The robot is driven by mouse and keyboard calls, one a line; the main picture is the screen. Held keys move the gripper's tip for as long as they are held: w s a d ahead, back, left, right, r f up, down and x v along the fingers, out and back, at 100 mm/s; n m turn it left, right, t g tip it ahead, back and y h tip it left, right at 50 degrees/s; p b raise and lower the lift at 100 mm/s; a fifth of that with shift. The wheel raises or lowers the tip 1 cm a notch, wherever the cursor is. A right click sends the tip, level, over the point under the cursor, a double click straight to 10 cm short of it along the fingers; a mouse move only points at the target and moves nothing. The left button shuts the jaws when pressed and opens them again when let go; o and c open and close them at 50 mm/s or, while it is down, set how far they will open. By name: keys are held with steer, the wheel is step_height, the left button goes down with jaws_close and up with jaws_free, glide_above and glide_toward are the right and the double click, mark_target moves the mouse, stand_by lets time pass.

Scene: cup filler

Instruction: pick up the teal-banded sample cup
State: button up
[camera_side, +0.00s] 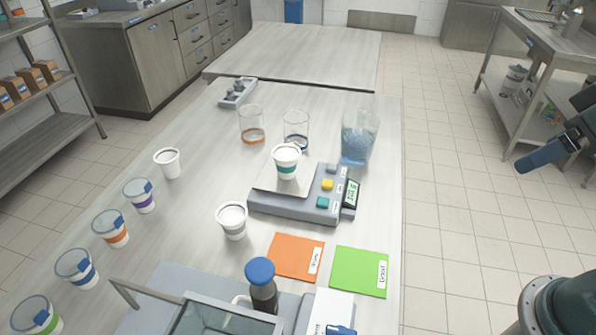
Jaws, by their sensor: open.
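The teal-banded sample cup (286,162) is white and stands upright on the plate of the grey scale (270,203), near the middle of the side view. Its top looks white, and its teal band faces the camera. Nothing touches the cup from above. My gripper is not clearly seen; only parts of my arm show at the right edge, well apart from the cup.
Two glass beakers (251,126) (295,131) and a blue-tinted pitcher (358,138) stand close behind the scale. A white cup (231,222) stands in front. Several banded cups (111,229) line the left edge. Orange (290,255) and green (350,270) mats lie at front right.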

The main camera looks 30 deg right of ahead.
steer(key=shift+w+r, duration=0.1)
steer(key=w+a+r+n+g, duration=0.15)
steer(key=w+r, duration=0.25)
steer(key=w, duration=0.5)
steer(key=n+g, duration=0.3)
glide_above(287, 152)
steer(key=s, duration=0.1)
step_height(287, 152, down, 11)
steer(key=shift+s+d+r+y, duration=0.1)
steer(key=shift+d+y, duration=0.05)
steer(key=shift+y, duration=0.15)
steer(key=shift+w+f, duration=0.15)
steer(key=shift+f, duration=1.3)
steer(key=shift+w+f, duration=0.2)
steer(key=shift+f, duration=1.2)
steer(key=shift+w+f, duration=0.15)
steer(key=shift+f, duration=1.3)
